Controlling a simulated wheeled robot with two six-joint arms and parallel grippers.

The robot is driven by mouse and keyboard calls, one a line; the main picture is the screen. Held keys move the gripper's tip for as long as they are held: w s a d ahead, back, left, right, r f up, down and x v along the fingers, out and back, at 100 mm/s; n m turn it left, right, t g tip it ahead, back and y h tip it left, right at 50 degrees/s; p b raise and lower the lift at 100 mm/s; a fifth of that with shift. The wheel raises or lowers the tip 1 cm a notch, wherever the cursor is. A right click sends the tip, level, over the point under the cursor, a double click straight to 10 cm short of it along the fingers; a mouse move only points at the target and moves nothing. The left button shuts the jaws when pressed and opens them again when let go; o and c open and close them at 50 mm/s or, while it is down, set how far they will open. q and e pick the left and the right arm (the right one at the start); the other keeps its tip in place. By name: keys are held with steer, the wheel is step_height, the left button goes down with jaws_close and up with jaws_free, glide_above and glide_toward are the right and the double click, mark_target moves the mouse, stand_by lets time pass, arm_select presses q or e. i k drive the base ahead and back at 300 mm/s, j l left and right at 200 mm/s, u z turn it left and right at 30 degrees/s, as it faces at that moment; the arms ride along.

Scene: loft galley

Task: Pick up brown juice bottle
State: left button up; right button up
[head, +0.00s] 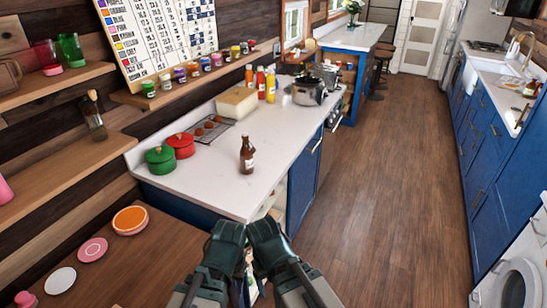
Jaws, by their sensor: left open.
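The brown juice bottle (247,158) stands upright on the white counter (270,135), near its front edge. It has a small light label. My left gripper (229,232) is open at the bottom middle of the head view, in front of the counter's near edge and well short of the bottle. My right gripper (264,231) is close beside it on the right. Its fingers are seen from behind, so whether it is open or shut is hidden. Neither gripper touches the bottle.
A green pot (160,160) and a red pot (181,146) stand left of the bottle. A rack with brown round items (212,129) and a pale box (238,103) are behind. Sauce bottles (261,83) and a steel cooker (308,92) stand farther back. Counter around the bottle is clear.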

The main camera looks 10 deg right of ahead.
mark_target(246, 156)
steer(key=u, duration=0.3)
steer(key=i+l+u, duration=0.15)
steer(key=u, duration=0.2)
steer(key=l+u, duration=0.35)
steer(key=i+l+u, duration=0.15)
steer(key=u, duration=0.2)
steer(key=i+l+u, duration=0.1)
steer(key=l+u, duration=0.35)
steer(key=l, duration=2.25)
